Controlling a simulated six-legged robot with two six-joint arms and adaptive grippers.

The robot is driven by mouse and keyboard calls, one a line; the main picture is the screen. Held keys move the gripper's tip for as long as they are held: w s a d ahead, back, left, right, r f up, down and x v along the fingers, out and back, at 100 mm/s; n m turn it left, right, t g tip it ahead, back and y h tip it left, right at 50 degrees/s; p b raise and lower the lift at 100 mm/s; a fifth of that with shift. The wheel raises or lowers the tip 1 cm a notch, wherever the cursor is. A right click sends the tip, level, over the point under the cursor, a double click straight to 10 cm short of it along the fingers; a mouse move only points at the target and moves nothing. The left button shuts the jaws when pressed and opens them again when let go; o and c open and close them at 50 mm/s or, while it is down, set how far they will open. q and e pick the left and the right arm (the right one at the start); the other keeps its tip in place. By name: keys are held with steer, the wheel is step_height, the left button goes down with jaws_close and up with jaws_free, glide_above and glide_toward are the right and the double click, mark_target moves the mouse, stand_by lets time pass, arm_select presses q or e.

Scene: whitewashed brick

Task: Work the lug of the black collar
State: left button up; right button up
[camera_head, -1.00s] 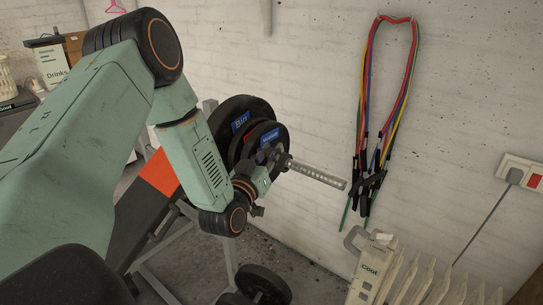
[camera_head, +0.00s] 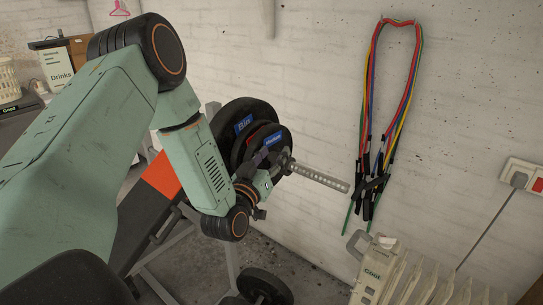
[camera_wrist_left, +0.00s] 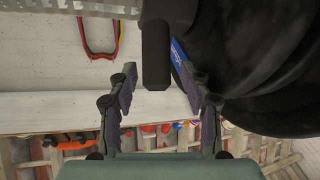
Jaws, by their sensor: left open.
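The black lug (camera_wrist_left: 155,45) of the collar hangs down in the left wrist view, between the tips of my left gripper (camera_wrist_left: 158,82). The jaws are open, with a gap showing on the left of the lug; contact on the right is hard to judge. In the head view my left gripper (camera_head: 268,170) is at the collar, beside the black plates (camera_head: 240,112) on the bar. The collar is largely hidden there by my gripper. The metal sleeve (camera_head: 320,178) sticks out to the right. My right gripper is not in view.
Resistance bands (camera_head: 412,75) hang on the white brick wall just beyond the sleeve's end. A cream radiator (camera_head: 400,275) stands at the lower right. A bench with an orange patch (camera_head: 160,175) is beneath my left arm. More plates (camera_head: 262,285) are low down.

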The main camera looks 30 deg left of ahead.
arm_select(q)
steer(key=shift+s, duration=0.25)
steer(key=v, duration=1.1)
steer(key=shift+s, duration=0.25)
steer(key=shift+d, duration=0.1)
